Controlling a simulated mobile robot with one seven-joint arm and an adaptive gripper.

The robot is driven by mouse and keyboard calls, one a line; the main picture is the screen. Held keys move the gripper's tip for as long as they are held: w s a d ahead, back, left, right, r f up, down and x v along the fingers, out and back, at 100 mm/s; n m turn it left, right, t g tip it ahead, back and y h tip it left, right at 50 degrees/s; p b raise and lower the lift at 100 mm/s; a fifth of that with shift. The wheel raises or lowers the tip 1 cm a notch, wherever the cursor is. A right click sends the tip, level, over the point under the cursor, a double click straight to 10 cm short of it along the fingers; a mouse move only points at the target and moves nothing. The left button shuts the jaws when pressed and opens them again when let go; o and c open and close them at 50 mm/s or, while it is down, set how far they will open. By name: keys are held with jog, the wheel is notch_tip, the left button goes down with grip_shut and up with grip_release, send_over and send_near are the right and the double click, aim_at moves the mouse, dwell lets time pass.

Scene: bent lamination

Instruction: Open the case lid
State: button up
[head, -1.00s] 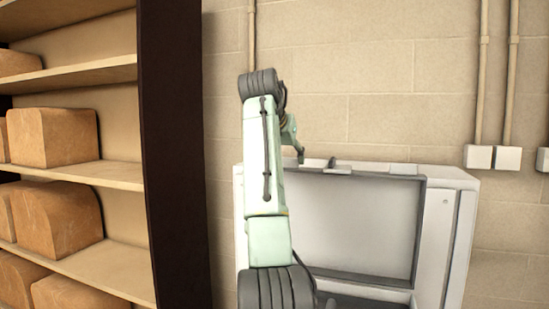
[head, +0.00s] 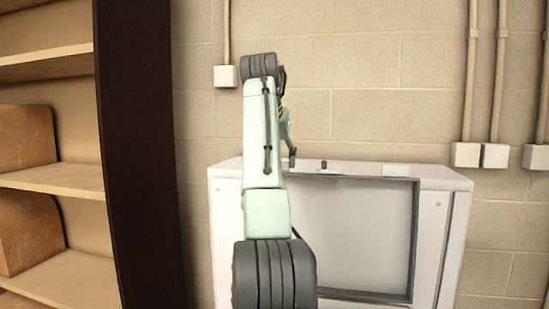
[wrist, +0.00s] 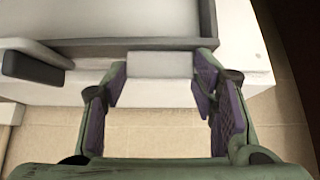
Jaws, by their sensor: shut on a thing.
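The white case (head: 228,240) stands against the wall in the head view. Along the top edge are a small black tab (head: 323,164) and a white latch (head: 396,170). My gripper (wrist: 160,84) is at the lid's upper left edge, mostly hidden behind my arm in the head view. In the wrist view its purple-padded fingers are on both sides of a white latch block (wrist: 160,64), shut on it. A black handle (wrist: 34,66) is left of it there.
A dark-sided shelf unit (head: 140,160) with brown blocks (head: 28,138) stands left of the case. The block wall (head: 370,90) is close behind the case. Pipes (head: 485,70) with white boxes run down the wall at right.

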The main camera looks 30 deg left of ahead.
jog(key=shift+f, duration=0.35)
jog(key=o, duration=1.7)
jog(key=shift+r, duration=0.15)
jog(key=shift+s+r, duration=0.15)
jog(key=shift+r, duration=0.05)
jog(key=v, duration=0.7)
jog(key=shift+f, duration=0.1)
